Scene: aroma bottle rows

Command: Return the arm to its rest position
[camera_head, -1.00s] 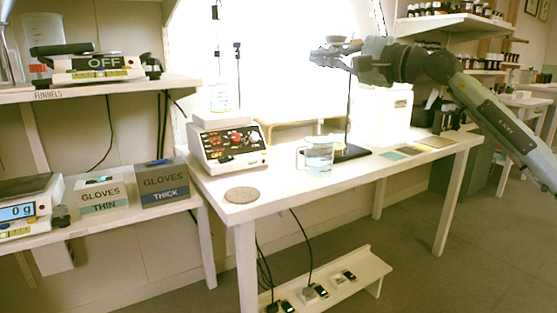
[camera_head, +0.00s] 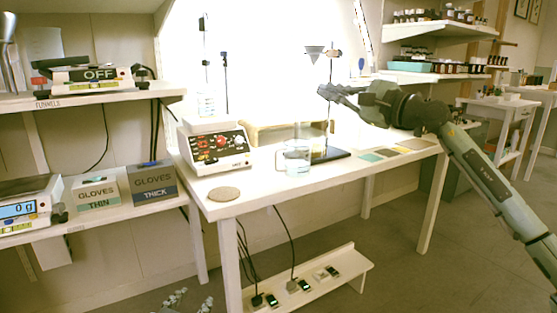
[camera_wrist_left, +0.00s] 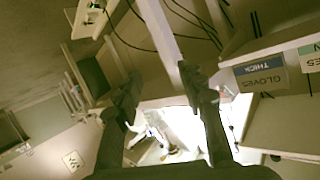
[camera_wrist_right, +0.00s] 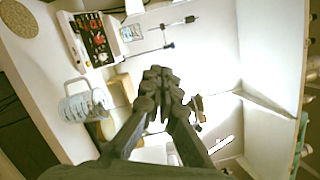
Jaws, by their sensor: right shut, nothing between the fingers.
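My right arm comes in from the right in the head view. Its gripper (camera_head: 326,91) is in the air above the white worktable (camera_head: 245,203), left of the arm's wrist. In the right wrist view the right gripper's fingertips (camera_wrist_right: 160,82) are together with nothing between them. My left gripper (camera_head: 188,299) shows only its fingertips at the bottom edge of the head view, in front of the table and low. In the left wrist view the left gripper's fingers (camera_wrist_left: 163,92) are spread apart and empty.
Glove boxes (camera_head: 152,180) and a scale (camera_head: 28,208) sit on the left shelf. The floor in front is open.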

